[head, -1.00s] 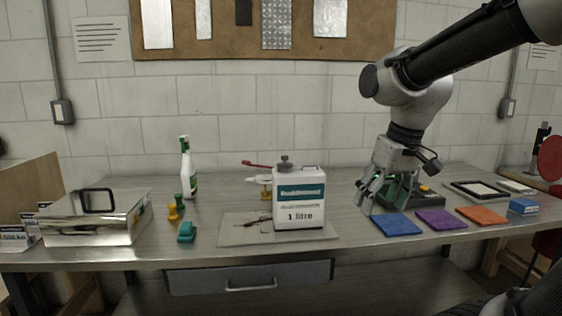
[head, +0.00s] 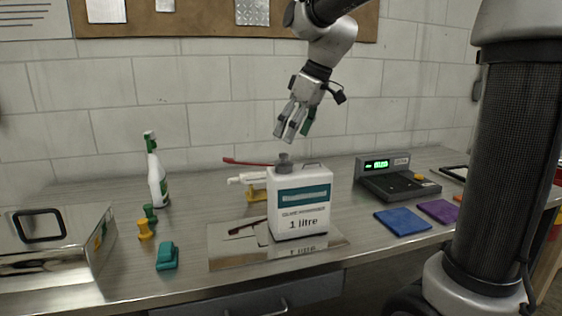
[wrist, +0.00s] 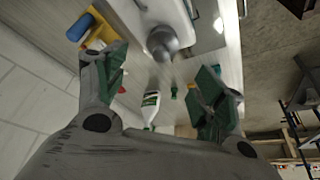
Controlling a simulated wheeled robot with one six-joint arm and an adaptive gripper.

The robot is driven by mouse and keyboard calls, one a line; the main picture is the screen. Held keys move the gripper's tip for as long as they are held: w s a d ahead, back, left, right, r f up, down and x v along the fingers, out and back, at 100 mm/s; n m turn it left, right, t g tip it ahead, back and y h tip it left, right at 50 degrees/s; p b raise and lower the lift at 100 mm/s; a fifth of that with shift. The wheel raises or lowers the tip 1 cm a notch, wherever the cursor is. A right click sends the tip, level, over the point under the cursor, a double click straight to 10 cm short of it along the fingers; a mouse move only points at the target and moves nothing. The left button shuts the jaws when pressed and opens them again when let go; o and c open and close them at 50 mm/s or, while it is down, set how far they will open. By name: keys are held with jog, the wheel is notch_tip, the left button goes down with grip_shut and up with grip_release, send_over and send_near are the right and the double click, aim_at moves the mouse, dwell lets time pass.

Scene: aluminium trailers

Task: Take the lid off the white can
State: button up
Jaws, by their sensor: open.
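The white can (head: 300,213), marked 1 litre with a teal band, stands upright on a shiny metal sheet (head: 222,246) on the bench. Its grey lid (head: 284,163) sits on the top left of the can. In the wrist view the lid (wrist: 162,43) shows ahead, between my fingers and beyond their tips. My gripper (head: 291,135) is open and empty, above the can and apart from the lid. It also shows in the wrist view (wrist: 165,72) with its green-padded fingers spread wide.
A red-handled tool (head: 245,162) lies behind the can. A spray bottle (head: 157,180), yellow and green pieces (head: 146,229), a teal block (head: 167,256) and a metal box (head: 50,255) are left. A scale (head: 397,180) and blue cloth (head: 402,221) are right.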

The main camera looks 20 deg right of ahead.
aim_at(284, 153)
jog(key=x, duration=0.7)
jog(key=shift+f, duration=0.4)
jog(key=c, duration=0.9)
